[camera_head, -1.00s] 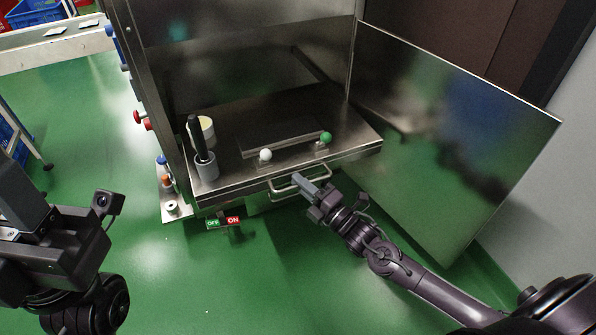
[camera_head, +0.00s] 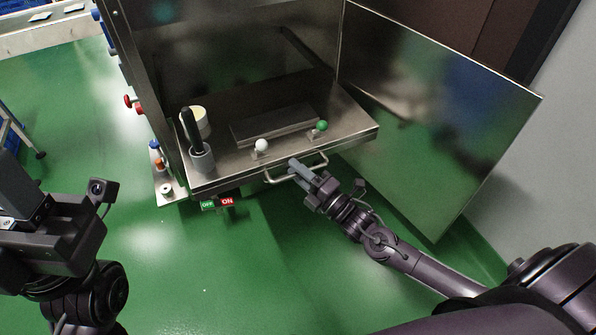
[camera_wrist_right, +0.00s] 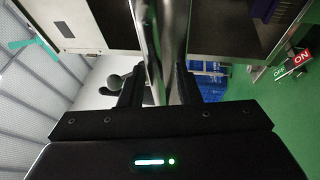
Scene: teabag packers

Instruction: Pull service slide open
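The service slide (camera_head: 225,178) looks like a flat metal tray at the base of the steel cabinet. Its bar handle (camera_head: 278,179) runs along the front edge. My right gripper (camera_head: 296,166) is at the handle, its fingers reaching over the bar. In the right wrist view, the shiny bar (camera_wrist_right: 160,45) stands between the two fingers (camera_wrist_right: 160,85); they look apart, with a small gap beside the bar. Whether they touch it is unclear. My left gripper (camera_head: 25,195) is at the left edge, away from the cabinet; its fingertips are not clearly seen.
A white knob (camera_head: 261,145), a green knob (camera_head: 322,125), a metal block (camera_head: 275,125) and a grey cup (camera_head: 202,158) with a black tool sit on the tray. An open door panel (camera_head: 440,120) stands right. An OFF/ON sign (camera_head: 217,202) hangs below. Green floor is clear in front.

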